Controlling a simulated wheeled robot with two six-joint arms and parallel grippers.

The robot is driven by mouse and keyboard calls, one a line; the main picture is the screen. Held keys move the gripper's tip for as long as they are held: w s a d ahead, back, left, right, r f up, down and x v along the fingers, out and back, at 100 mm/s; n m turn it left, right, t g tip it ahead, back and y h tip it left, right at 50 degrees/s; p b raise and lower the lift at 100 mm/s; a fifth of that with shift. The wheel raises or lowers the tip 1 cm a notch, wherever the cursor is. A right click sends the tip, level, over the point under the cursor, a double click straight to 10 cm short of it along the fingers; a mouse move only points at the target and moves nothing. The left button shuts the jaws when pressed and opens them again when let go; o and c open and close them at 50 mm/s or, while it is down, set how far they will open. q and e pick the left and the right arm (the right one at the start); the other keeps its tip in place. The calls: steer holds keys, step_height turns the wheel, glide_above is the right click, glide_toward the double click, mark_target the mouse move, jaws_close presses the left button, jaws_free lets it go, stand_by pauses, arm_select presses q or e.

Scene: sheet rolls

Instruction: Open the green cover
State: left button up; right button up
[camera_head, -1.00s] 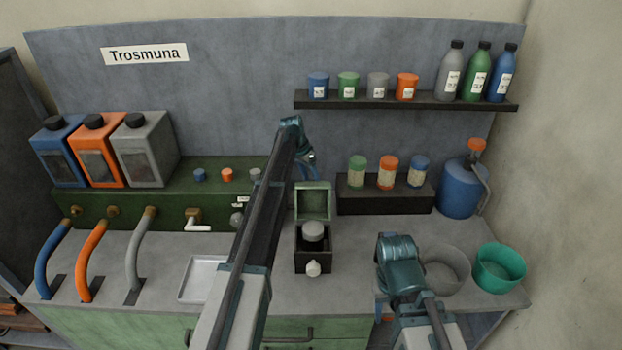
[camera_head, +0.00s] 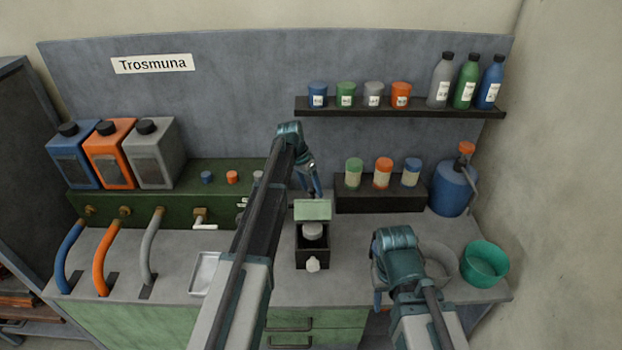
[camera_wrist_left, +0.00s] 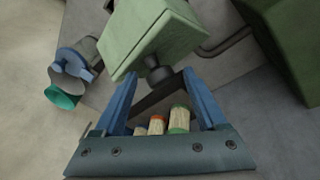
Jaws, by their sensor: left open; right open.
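The green cover (camera_head: 313,210) stands partly raised at the back of a small black box (camera_head: 302,258). Its face looks foreshortened, and I cannot tell its exact tilt. A grey round lid (camera_head: 313,230) shows inside the box, and a white knob (camera_head: 313,264) is on its front. My left gripper (camera_head: 314,192) is open just behind the cover, its fingers pointing down. In the left wrist view, the pale green cover (camera_wrist_left: 150,32) lies beyond the open fingers (camera_wrist_left: 166,95); contact is unclear. My right gripper (camera_head: 378,295) is open and empty right of the box, partly hidden by its wrist.
Behind on the right, a dark stand (camera_head: 380,199) holds jars, below a shelf (camera_head: 400,107) with bottles. A grey bowl (camera_head: 438,262) and green bowl (camera_head: 485,262) are at right. A white tray (camera_head: 203,272) lies left of the box, partly behind my left arm.

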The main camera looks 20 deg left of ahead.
mark_target(314, 207)
arm_select(q)
steer(key=s, duration=0.2)
steer(key=s+d, duration=0.1)
steer(key=s, duration=0.2)
steer(key=shift+s+d+f+b, duration=0.25)
steer(key=shift+s+d+b, duration=0.05)
steer(key=shift+b, duration=0.05)
steer(key=shift+t, duration=0.3)
steer(key=s, duration=0.1)
steer(key=s+f+b, duration=0.1)
steer(key=s+d+f+b, duration=0.1)
steer(key=s, duration=0.1)
steer(key=shift+d, duration=0.1)
steer(key=s+a+r+t+p, duration=0.1)
steer(key=s+r+t+p, duration=0.1)
steer(key=s+r+p, duration=0.3)
step_height(314, 207, up, 3)
steer(key=shift+a+r+y+p, duration=0.2)
steer(key=shift+y+p, duration=0.2)
steer(key=shift+p, duration=0.85)
